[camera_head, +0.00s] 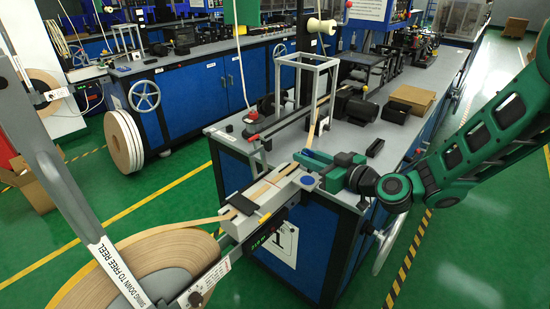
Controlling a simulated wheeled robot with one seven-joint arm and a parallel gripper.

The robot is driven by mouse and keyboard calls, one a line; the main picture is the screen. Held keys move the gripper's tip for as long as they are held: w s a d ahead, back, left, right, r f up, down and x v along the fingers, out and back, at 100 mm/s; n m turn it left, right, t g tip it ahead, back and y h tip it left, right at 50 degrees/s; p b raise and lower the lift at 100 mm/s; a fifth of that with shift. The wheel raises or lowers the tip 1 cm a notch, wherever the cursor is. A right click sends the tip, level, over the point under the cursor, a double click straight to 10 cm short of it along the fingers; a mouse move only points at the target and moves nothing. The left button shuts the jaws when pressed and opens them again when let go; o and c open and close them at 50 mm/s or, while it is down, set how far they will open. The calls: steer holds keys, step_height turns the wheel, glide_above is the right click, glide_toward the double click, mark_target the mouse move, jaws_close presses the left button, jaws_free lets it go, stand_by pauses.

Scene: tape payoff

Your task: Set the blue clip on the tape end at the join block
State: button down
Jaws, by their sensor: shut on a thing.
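My gripper (312,171) reaches in from the right, low over the right end of the grey join block (240,226). It looks shut, with a small blue piece, seemingly the blue clip (307,180), at its fingertips. The exact grip on it is too small to make out. Tan tape (270,186) lies along the top of the block. A strip of tape (315,128) rises from the block's right end, just behind my gripper. The exact tape end cannot be told. A black plate (240,203) lies on the block's left part.
The bench (345,140) bears a grey frame (335,72), a black motor (355,106) and a cardboard box (412,97).

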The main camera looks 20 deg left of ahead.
mark_target(272, 184)
steer(key=s+a+g, duration=0.1)
steer(key=s+a, duration=0.1)
steer(key=s+a+r+n, duration=0.1)
steer(key=s+a, duration=0.1)
steer(key=a, duration=0.1)
steer(key=s+a+r+g+y, duration=0.1)
steer(key=s+a, duration=0.1)
steer(key=a, duration=0.1)
steer(key=shift+s+a+r+n+g, duration=0.1)
steer(key=shift+a+n+g, duration=0.2)
steer(key=shift+n, duration=0.1)
steer(key=shift+f, duration=2.85)
steer(key=shift+d+f, duration=0.1)
steer(key=shift+f, duration=0.35)
steer(key=c, duration=1.5)
jaws_free()
